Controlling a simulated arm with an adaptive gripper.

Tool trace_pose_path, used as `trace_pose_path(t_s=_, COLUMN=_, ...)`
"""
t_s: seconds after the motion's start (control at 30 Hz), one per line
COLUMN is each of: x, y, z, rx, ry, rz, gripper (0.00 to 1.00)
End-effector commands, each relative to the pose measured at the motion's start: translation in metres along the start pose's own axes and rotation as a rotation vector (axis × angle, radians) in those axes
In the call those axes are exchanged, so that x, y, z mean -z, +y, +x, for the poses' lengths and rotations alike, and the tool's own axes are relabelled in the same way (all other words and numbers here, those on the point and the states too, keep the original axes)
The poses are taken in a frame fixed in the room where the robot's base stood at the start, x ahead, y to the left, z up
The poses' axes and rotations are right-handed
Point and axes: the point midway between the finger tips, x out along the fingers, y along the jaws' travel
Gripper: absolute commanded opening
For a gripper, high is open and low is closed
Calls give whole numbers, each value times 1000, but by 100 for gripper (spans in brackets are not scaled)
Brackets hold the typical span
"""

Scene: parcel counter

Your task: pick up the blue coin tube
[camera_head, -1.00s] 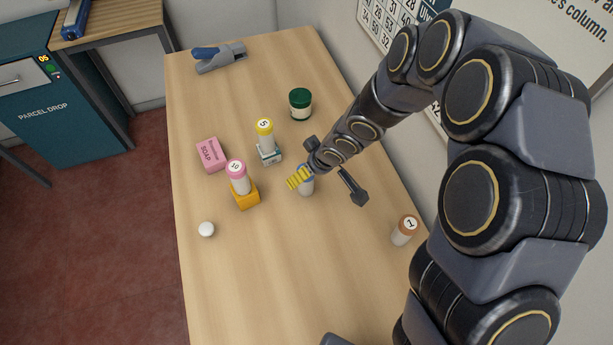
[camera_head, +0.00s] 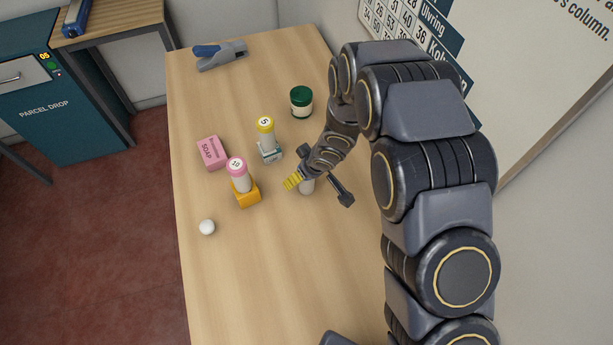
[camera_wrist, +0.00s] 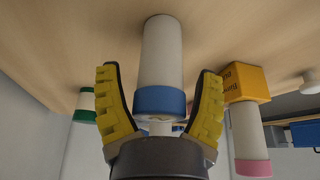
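The blue coin tube stands upright on the counter. In the head view its white body (camera_head: 307,187) shows just under my gripper (camera_head: 292,181), which hides its blue top. In the wrist view, where the counter is at the top, the blue-capped tube (camera_wrist: 161,65) lies between the two yellow fingers of my gripper (camera_wrist: 161,100). The fingers are spread on either side of the blue cap, and a narrow gap seems to show on each side. My gripper is open around the top of the tube.
Left of it, a pink-capped tube (camera_head: 238,172) stands on an orange box (camera_head: 247,197). A yellow-capped tube (camera_head: 266,130) stands on a small box (camera_head: 271,156). The front counter is clear.

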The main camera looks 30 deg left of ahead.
Motion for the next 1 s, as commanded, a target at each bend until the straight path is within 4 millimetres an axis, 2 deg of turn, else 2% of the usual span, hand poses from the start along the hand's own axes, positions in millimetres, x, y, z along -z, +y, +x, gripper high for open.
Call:
trace_pose_path(t_s=0.03, x=0, y=0, z=0, rx=0, ry=0, rz=0, gripper=41)
trace_pose_path(t_s=0.07, x=0, y=0, z=0, rx=0, ry=0, rz=0, gripper=29)
trace_pose_path(t_s=0.1, x=0, y=0, z=0, rx=0, ry=0, rz=0, gripper=12)
trace_pose_path(t_s=0.13, x=0, y=0, z=0, rx=0, ry=0, rz=-1, gripper=8)
trace_pose_path(t_s=0.63, x=2, y=0, z=-3, rx=-2, ry=1, rz=0, gripper=8)
trace_pose_path(t_s=1.0, x=11, y=0, z=-23, rx=1, ry=3, rz=3, gripper=8)
